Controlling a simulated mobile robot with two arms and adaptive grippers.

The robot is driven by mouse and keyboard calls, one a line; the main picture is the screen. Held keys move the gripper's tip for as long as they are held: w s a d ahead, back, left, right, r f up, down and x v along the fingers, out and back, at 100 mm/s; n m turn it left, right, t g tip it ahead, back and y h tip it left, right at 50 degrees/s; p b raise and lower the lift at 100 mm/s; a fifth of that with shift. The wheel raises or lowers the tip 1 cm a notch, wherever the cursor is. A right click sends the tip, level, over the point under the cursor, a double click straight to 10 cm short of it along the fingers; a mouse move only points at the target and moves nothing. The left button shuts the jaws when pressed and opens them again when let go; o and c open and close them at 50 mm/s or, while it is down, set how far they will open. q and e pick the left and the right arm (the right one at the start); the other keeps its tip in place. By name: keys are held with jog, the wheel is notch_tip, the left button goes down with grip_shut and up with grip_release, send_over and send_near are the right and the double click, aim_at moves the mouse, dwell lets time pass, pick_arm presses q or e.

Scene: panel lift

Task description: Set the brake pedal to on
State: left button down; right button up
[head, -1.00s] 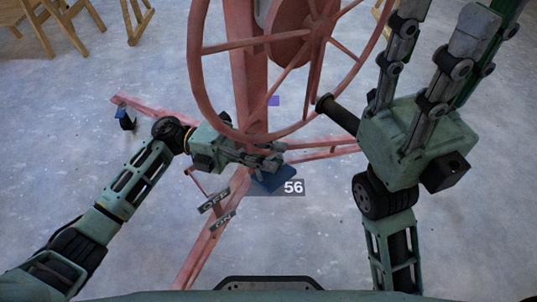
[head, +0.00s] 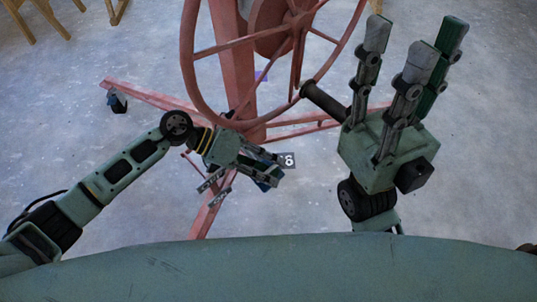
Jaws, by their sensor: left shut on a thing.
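The blue brake pedal (head: 268,181) sits low on the red panel lift (head: 228,60), in the middle of the head view. My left gripper (head: 274,166) is shut on it, its fingers covering much of the pedal. An OFF plate (head: 210,181) and an ON plate (head: 220,197) are just left of the pedal; their lettering is hard to read now. I cannot tell the pedal's setting from its angle. My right gripper (head: 415,50) is open and empty, fingers pointing up, at the right of the wheel.
The lift's large red wheel (head: 189,70) stands above my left gripper. Its black crank handle (head: 325,102) reaches close to my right gripper. Red base legs (head: 150,95) spread over the grey floor. Wooden furniture (head: 45,15) stands at the far left. The floor at far right is clear.

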pick_arm(q)
jog(key=shift+a+f+y, duration=0.1)
jog(key=shift+f+y, duration=0.2)
jog(key=shift+f, duration=1)
jog(key=c, duration=2.2)
grip_release()
jog(key=shift+f, duration=0.1)
jog(key=v, duration=1.2)
jog(key=shift+a, duration=0.1)
